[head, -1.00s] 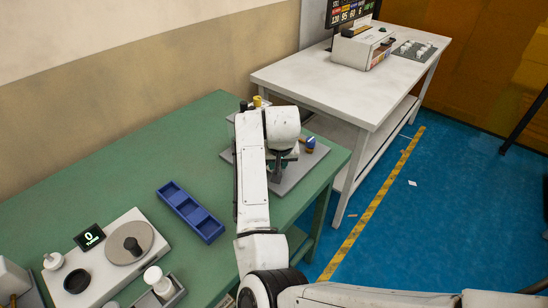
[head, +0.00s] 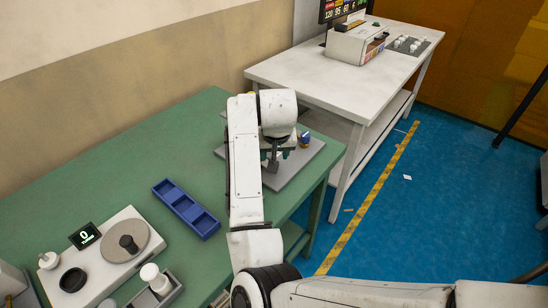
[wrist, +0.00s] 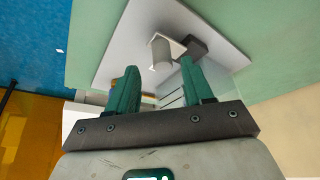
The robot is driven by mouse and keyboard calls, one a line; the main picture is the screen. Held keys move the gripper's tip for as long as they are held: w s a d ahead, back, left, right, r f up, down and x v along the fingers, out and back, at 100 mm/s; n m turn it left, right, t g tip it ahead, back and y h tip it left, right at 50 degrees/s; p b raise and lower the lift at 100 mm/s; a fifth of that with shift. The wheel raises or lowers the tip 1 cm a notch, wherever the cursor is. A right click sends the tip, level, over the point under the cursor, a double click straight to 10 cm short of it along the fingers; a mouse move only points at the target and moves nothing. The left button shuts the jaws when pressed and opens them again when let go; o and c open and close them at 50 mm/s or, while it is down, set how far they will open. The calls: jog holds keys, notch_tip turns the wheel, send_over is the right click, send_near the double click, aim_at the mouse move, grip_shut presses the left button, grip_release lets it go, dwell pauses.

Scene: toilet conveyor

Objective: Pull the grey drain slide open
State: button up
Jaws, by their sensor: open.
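A grey base plate (head: 297,172) with a fixture on it lies at the right end of the green table, partly hidden by my arm. My gripper (head: 275,157) is above this plate, fingers pointing down. In the wrist view, my gripper (wrist: 160,72) has its two green fingers apart with nothing seen held between them. Beyond the fingertips are a pale upright part with a rounded grey face (wrist: 162,53) and a dark grey block (wrist: 191,45) on the plate (wrist: 118,40). I cannot tell for sure which part is the drain slide.
A blue three-compartment tray (head: 186,208) lies left of my arm. A scale-like unit with a round plate (head: 124,243) stands at the front left. A white table (head: 300,73) with a machine (head: 352,45) stands behind. The blue floor at right is mostly clear.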

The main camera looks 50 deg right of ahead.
jog(key=v, duration=0.7)
jog(key=shift+f, duration=0.1)
jog(key=s+a+f+n+g, duration=0.1)
jog(key=s+a+f+n, duration=0.2)
jog(key=s+f, duration=0.6)
jog(key=s+a+f+n, duration=0.4)
jog(key=s+f, duration=0.4)
jog(key=s, duration=0.1)
jog(key=s+a+f+n+g+y, duration=0.1)
jog(key=s+a+f+y, duration=0.1)
jog(key=s+a+f, duration=0.3)
jog(key=s+a, duration=0.2)
jog(key=s, duration=0.2)
jog(key=shift+s+a+y, duration=0.2)
jog(key=shift+a+y, duration=0.2)
